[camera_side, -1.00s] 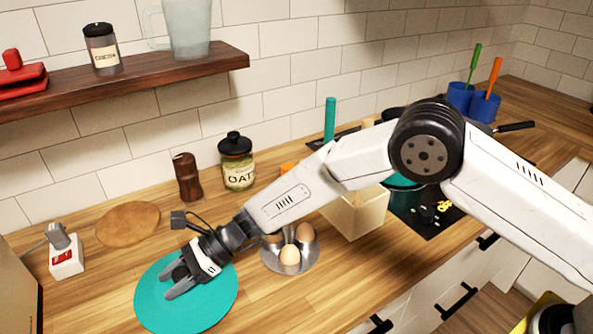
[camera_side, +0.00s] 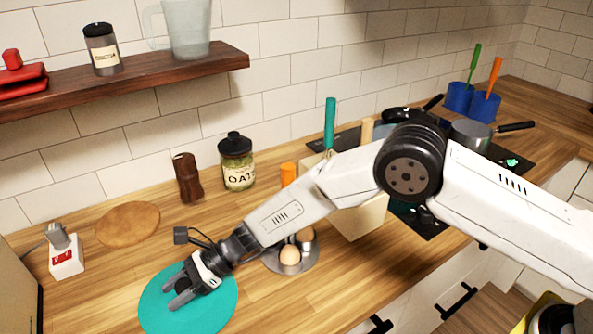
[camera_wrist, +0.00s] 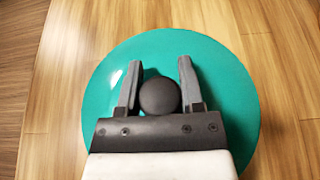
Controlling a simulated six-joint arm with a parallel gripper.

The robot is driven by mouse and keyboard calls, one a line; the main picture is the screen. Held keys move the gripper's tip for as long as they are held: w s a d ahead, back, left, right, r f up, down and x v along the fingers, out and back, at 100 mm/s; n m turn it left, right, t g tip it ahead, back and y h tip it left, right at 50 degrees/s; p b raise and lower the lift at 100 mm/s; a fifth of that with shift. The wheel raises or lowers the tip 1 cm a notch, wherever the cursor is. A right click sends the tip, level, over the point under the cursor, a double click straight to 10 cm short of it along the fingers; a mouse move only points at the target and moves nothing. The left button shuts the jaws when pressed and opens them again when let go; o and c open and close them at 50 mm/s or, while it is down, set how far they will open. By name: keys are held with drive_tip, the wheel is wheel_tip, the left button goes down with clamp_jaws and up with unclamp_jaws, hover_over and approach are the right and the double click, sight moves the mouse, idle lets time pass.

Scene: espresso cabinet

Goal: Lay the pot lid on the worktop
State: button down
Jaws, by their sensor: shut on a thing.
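The pot lid (camera_side: 218,309) is a teal disc with a dark round knob (camera_wrist: 159,97). It is level, at the front left of the wooden worktop (camera_side: 270,311). My gripper (camera_side: 177,294) is above the lid, with its two fingers (camera_wrist: 159,72) on either side of the knob, shut on it. In the wrist view the lid (camera_wrist: 235,95) fills the middle, and my gripper hides its near part. I cannot tell whether the lid's underside touches the worktop.
A round wooden board (camera_side: 128,224), pepper mill (camera_side: 188,178) and oat jar (camera_side: 237,163) stand behind. A white socket block (camera_side: 66,262) is at left. Bare worktop lies between them.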

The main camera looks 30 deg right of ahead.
sight(189, 280)
drive_tip(key=shift+f, duration=0.1)
drive_tip(key=shift+c, duration=1.2)
unclamp_jaws()
drive_tip(key=shift+d+r, duration=0.35)
drive_tip(key=shift+d, duration=0.25)
drive_tip(key=shift+v, duration=1)
drive_tip(key=shift+a+r, duration=0.15)
drive_tip(key=shift+r, duration=3.3)
